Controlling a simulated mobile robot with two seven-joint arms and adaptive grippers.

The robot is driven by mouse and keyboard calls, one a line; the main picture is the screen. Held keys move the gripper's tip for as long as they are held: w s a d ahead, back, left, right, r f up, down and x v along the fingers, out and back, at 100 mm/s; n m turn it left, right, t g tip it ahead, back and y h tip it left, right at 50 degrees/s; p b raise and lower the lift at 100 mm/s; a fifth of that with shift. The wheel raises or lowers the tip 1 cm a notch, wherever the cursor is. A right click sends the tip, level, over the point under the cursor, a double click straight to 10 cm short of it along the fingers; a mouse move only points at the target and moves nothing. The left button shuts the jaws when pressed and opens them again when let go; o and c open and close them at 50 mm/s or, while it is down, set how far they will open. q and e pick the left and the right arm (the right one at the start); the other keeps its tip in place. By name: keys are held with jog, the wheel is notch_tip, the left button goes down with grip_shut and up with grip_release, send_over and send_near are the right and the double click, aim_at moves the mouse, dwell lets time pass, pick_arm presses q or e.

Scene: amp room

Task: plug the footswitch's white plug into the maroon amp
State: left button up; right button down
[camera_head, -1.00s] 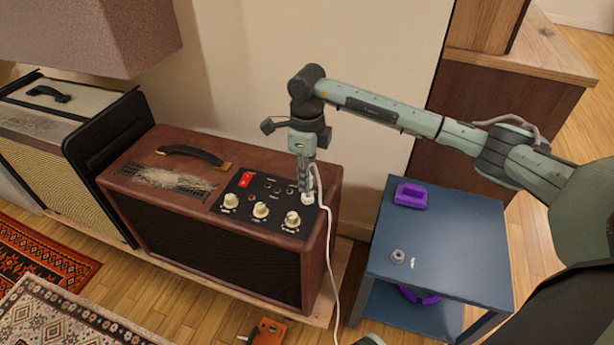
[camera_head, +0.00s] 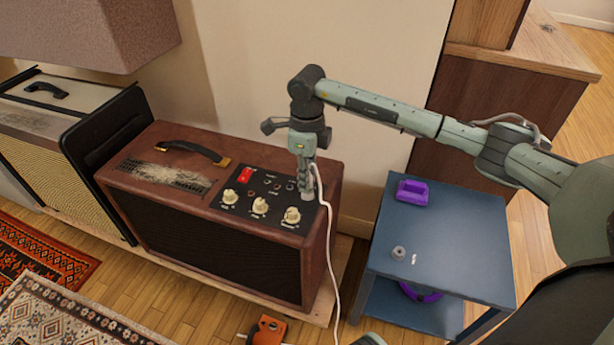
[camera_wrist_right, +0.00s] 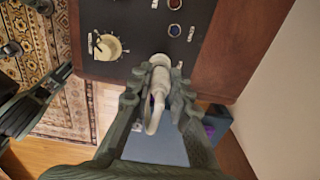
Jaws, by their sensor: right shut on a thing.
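The maroon amp (camera_head: 215,235) stands on a low wooden board, its black control panel (camera_head: 262,185) facing up. My right gripper (camera_head: 307,192) is over the panel's right end, fingers pointing down. In the right wrist view it (camera_wrist_right: 158,85) is shut on the white plug (camera_wrist_right: 158,80), whose end is close to the panel's edge. I cannot tell whether the plug sits in a jack, as the fingers hide its tip. A white cord (camera_head: 332,260) hangs from it down the amp's right side. The orange footswitch (camera_head: 267,331) lies on the floor in front.
A blue side table (camera_head: 450,240) with a purple item (camera_head: 412,192) stands to the right. Another amp (camera_head: 50,165) stands left; a wall is behind.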

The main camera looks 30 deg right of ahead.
jog(key=shift+f+b, duration=0.3)
jog(key=shift+f, duration=0.2)
dwell(0.3)
jog(key=c, duration=1.3)
grip_release()
jog(key=shift+c, duration=0.2)
jog(key=shift+r, duration=0.1)
notch_tip(320, 180, up, 12)
jog(key=shift+f, duration=0.1)
